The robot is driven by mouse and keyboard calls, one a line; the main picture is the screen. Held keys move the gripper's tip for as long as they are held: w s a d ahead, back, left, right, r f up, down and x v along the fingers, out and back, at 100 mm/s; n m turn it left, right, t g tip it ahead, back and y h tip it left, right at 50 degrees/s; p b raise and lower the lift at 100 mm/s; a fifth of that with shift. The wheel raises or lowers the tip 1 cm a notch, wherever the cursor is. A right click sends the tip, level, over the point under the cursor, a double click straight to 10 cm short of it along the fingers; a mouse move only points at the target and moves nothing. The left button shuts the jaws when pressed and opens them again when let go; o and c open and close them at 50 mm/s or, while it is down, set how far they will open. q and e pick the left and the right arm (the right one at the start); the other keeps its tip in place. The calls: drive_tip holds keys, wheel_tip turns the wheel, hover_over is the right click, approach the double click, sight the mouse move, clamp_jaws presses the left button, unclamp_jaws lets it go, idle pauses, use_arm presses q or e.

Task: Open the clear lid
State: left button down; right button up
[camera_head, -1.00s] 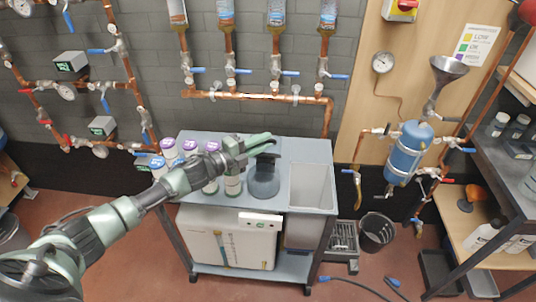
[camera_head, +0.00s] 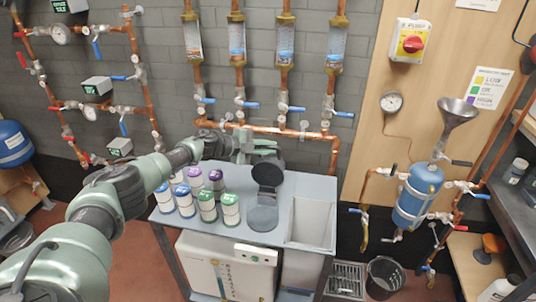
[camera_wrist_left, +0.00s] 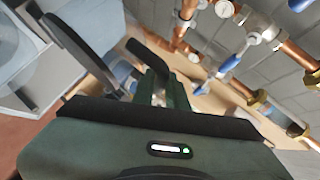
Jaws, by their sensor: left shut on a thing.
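The clear lid (camera_head: 268,174) shows as a dark, see-through disc. It stands raised, roughly upright, at the back of a round grey well (camera_head: 262,217) in the bench top, and the well is uncovered. My left gripper (camera_head: 266,147) is at the lid's upper edge and shut on it. The exact contact is hard to make out. In the left wrist view a dark edge that looks like the lid (camera_wrist_left: 80,45) lies to the left of the fingers. My right gripper is not in view.
Several cans with blue, purple and green tops (camera_head: 207,207) stand on the bench (camera_head: 293,195), left of the well. A sunken basin (camera_head: 312,225) is to its right. Copper pipes with blue-handled valves (camera_head: 240,103) run along the wall behind.

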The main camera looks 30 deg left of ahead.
use_arm(q)
drive_tip(key=shift+w+d+f+g+b, duration=0.4)
drive_tip(key=shift+w+g, duration=0.1)
drive_tip(key=shift+w, duration=0.15)
drive_tip(key=shift+f, duration=0.1)
drive_tip(key=c, duration=1.4)
unclamp_jaws()
drive_tip(key=shift+c, duration=0.2)
drive_tip(key=shift+w+d, duration=0.15)
drive_tip(key=shift+w, duration=0.1)
drive_tip(key=shift+s+a+r+n, duration=0.3)
drive_tip(key=shift+s+a+r, duration=0.05)
drive_tip(key=shift+a, duration=0.25)
drive_tip(key=v, duration=0.5)
drive_tip(key=shift+s+a+p, duration=0.15)
drive_tip(key=shift+s+p, duration=0.2)
drive_tip(key=shift+s+a+r, duration=0.2)
drive_tip(key=shift+s+r, duration=0.15)
drive_tip(key=shift+s, duration=0.1)
